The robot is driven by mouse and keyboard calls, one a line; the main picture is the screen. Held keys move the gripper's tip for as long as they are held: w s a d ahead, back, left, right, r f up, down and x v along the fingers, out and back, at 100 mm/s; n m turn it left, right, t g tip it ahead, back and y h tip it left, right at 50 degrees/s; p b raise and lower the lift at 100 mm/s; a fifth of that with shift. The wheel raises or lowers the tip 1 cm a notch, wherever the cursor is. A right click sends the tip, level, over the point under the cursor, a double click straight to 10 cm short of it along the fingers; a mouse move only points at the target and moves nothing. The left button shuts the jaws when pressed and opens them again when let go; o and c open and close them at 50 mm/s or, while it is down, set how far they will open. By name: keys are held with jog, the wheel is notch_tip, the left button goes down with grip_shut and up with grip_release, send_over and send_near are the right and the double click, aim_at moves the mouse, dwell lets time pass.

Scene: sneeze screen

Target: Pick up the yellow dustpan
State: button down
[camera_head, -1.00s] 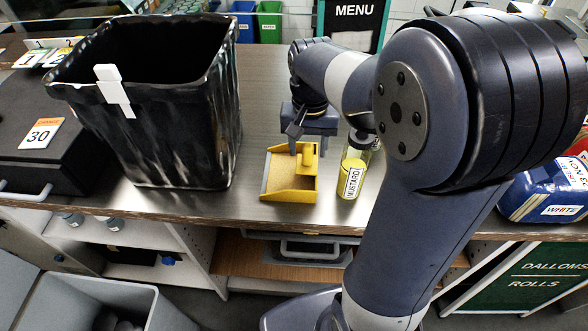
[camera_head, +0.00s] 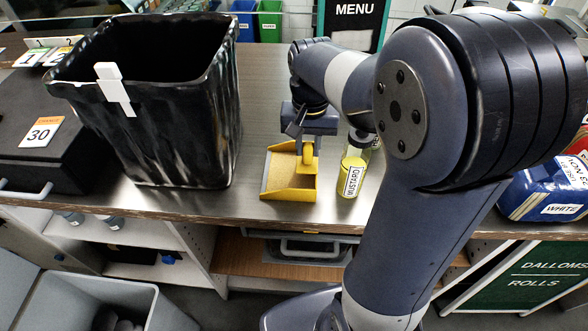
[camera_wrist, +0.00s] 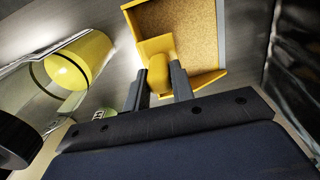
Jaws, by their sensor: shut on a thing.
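The gripper is shut on the handle. From these views I cannot tell whether the pan is fully flat on the counter.
A mustard bottle (camera_head: 352,177) stands close to the right of the dustpan. A large black bin (camera_head: 185,130) stands to the left. A black box marked 30 (camera_head: 75,155) is farther left. The counter (camera_head: 262,95) behind the dustpan is clear.

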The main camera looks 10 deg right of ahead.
jog(key=shift+r, duration=0.1)
notch_tip(320, 180, up, 10)
jog(key=shift+f, duration=0.1)
dwell(0.4)
dwell(0.5)
